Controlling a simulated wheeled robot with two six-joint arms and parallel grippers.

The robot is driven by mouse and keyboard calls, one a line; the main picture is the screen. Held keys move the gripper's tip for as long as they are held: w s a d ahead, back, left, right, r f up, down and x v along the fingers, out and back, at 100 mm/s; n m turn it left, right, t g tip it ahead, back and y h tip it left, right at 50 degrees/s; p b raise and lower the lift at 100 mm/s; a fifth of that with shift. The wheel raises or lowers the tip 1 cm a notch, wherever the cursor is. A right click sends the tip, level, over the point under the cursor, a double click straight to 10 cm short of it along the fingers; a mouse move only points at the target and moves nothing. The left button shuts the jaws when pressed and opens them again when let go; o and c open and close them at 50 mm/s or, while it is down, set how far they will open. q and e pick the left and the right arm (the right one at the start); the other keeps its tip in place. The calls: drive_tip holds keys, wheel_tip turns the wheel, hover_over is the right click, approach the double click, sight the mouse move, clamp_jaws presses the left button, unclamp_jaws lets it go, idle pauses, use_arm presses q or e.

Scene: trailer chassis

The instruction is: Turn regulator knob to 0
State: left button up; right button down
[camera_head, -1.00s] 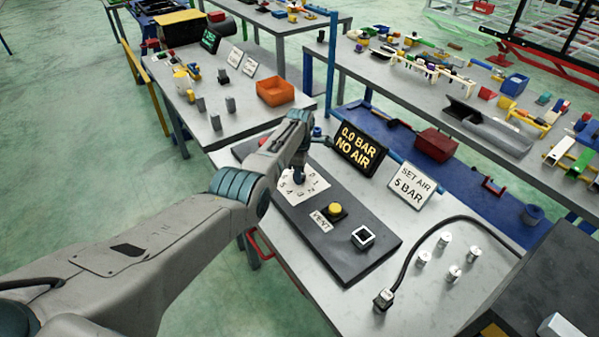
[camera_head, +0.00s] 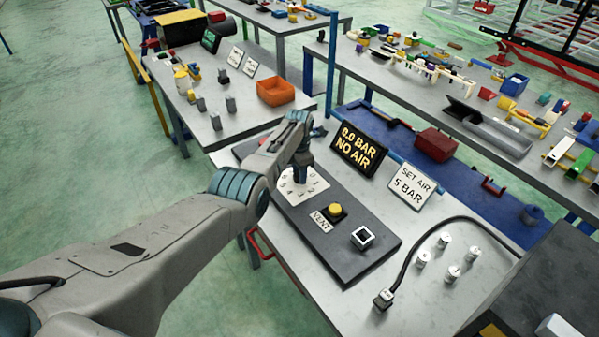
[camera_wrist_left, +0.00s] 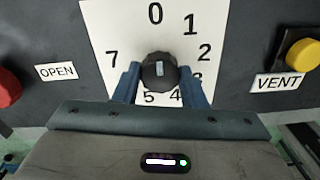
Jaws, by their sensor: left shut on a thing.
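The regulator knob (camera_wrist_left: 158,71) is a small dark round knob on a white dial plate (camera_wrist_left: 110,25) in the left wrist view. The 0 stands above the knob; 1 and 2 lie to its right, 4 and 5 below, 7 to the left. A small light mark shows on the knob; its exact direction is hard to tell. My left gripper (camera_wrist_left: 159,80) is shut on the knob, one blue finger on each side. My right gripper is not in view.
A yellow vent button (camera_head: 334,210) stands near the dial on the dark panel (camera_head: 345,255). A red button (camera_wrist_left: 8,88) labelled OPEN lies on the other side. A display (camera_head: 358,150) reads 0.0 BAR NO AIR; a sign (camera_head: 408,186) reads SET AIR 5 BAR.

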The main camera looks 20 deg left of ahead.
use_arm(q)
drive_tip(key=shift+w+r, duration=0.1)
drive_tip(key=shift+r, duration=0.1)
drive_tip(key=o, duration=1)
drive_tip(key=shift+f, duration=0.1)
drive_tip(key=shift+r, duration=0.4)
wheel_tip(320, 180, up, 10)
drive_tip(key=shift+a+r+b, duration=0.1)
drive_tip(key=shift+a+b, duration=0.05)
drive_tip(key=shift+b, duration=0.8)
